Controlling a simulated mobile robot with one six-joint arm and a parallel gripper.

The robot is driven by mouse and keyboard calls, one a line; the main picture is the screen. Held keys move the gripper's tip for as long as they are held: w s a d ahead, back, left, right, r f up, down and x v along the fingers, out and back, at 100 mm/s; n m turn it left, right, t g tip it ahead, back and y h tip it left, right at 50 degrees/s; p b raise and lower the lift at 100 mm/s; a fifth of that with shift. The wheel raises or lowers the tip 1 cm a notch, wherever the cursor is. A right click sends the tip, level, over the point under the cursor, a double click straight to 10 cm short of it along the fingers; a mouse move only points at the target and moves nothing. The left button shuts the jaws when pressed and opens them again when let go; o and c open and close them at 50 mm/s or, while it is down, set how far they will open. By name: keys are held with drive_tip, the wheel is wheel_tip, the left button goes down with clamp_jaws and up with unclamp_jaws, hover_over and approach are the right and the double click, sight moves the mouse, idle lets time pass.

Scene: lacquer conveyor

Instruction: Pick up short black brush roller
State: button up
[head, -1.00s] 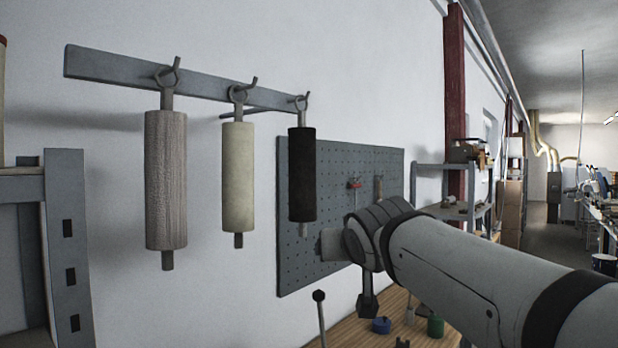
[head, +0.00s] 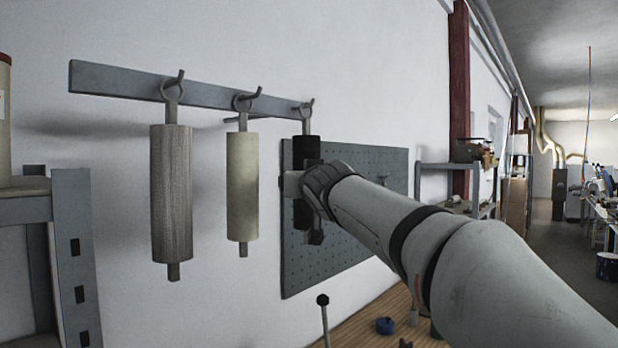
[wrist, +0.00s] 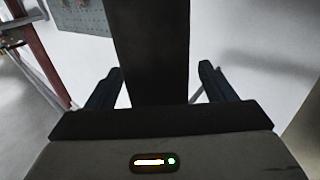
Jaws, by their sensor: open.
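The short black brush roller (head: 307,148) hangs by its ring from the rightmost hook of the wall rail. In the head view my gripper (head: 296,186) is at its lower part, and my arm hides some of the roller. In the wrist view the dark roller (wrist: 150,50) stands between the two fingers of my gripper (wrist: 160,88). The fingers are open, one on each side, with gaps visible between them and the roller.
A wood-brown roller (head: 172,195) and a cream roller (head: 242,185) hang to the left on the same grey rail (head: 125,82). A grey pegboard (head: 345,255) is on the wall behind. A wooden bench (head: 375,318) is below, and a grey shelf (head: 78,255) stands at left.

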drive_tip(key=shift+s, duration=0.1)
drive_tip(key=shift+c, duration=0.5)
drive_tip(key=c, duration=1)
drive_tip(key=shift+r, duration=0.1)
drive_tip(key=shift+c, duration=1)
drive_tip(key=shift+r, duration=0.1)
